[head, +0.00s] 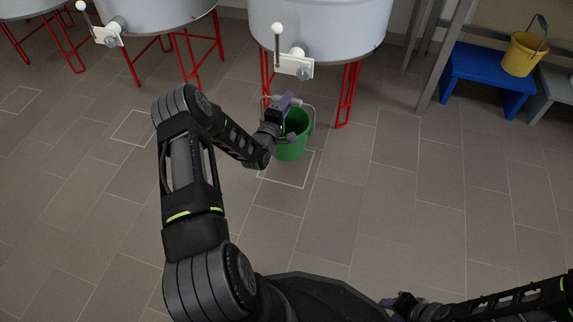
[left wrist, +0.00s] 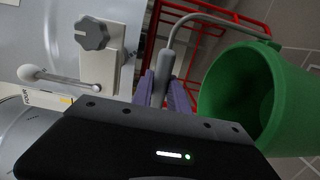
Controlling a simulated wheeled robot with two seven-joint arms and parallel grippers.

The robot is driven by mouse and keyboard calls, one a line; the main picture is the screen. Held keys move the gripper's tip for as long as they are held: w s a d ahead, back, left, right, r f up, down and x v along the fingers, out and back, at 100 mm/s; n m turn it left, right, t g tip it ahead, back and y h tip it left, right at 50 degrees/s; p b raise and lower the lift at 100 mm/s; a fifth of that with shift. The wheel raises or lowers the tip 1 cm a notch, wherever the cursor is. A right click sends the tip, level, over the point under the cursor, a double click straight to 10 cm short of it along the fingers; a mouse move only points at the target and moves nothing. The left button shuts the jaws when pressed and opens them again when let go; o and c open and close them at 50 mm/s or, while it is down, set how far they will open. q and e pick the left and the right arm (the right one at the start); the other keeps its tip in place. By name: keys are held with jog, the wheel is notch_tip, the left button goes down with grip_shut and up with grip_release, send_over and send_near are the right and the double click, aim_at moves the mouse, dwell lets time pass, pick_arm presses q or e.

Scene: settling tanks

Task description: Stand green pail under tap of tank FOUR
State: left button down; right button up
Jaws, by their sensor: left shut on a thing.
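The green pail (head: 292,148) is at the front of the right-hand tank (head: 330,30), a little below its tap (head: 304,72) in the picture. My left gripper (head: 280,108) is shut on the pail's grip. In the left wrist view, purple fingers (left wrist: 170,95) close around the grey grip (left wrist: 163,75), and the green pail (left wrist: 255,95) is beside them. A label reading FOUR (left wrist: 38,96) is partly visible there, near a tap knob (left wrist: 92,33). I cannot tell whether the pail touches the floor. My right gripper (head: 402,302) is low in the head view; its fingers are unclear.
A white floor outline (head: 290,185) lies at the pail. Red legs (head: 347,95) stand under the tanks. Another tank (head: 150,12) is to the left. A yellow bucket (head: 522,55) stands on a blue bench (head: 485,72) at right. The middle floor is clear.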

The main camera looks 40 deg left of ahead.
pick_arm(q)
jog(key=shift+a+r, duration=0.1)
jog(key=shift+a, duration=0.1)
notch_tip(320, 180, down, 6)
jog(key=b, duration=0.3)
notch_tip(320, 180, down, 4)
jog(key=shift+b, duration=0.95)
